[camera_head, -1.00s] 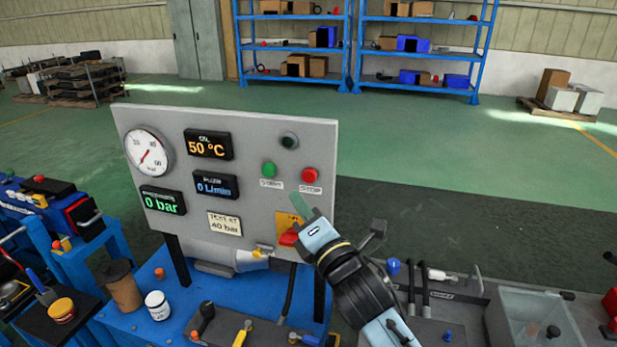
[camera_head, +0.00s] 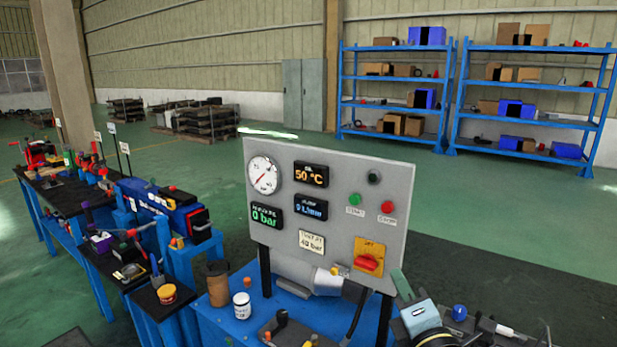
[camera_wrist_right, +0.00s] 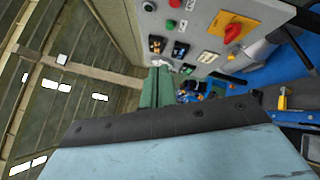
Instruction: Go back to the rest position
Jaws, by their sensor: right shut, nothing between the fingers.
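My right gripper (camera_head: 401,285) is at the bottom of the head view, just right of the control panel's lower right corner. Its narrow green fingers are together and empty; they also show in the right wrist view (camera_wrist_right: 157,88). The grey control panel (camera_head: 282,222) stands upright on a blue bench. Its red rotary switch (camera_head: 368,264) on a yellow plate is left of the gripper and apart from it in the head view. The panel (camera_wrist_right: 207,18) and red switch (camera_wrist_right: 233,33) also show at the top of the wrist view. My left gripper is not in view.
A brown cup (camera_head: 217,284) and a white jar (camera_head: 242,306) stand on the blue bench (camera_head: 207,322) left of the panel. More blue benches with tools are at the left. Blue shelves (camera_head: 398,92) stand far back. The green floor between is clear.

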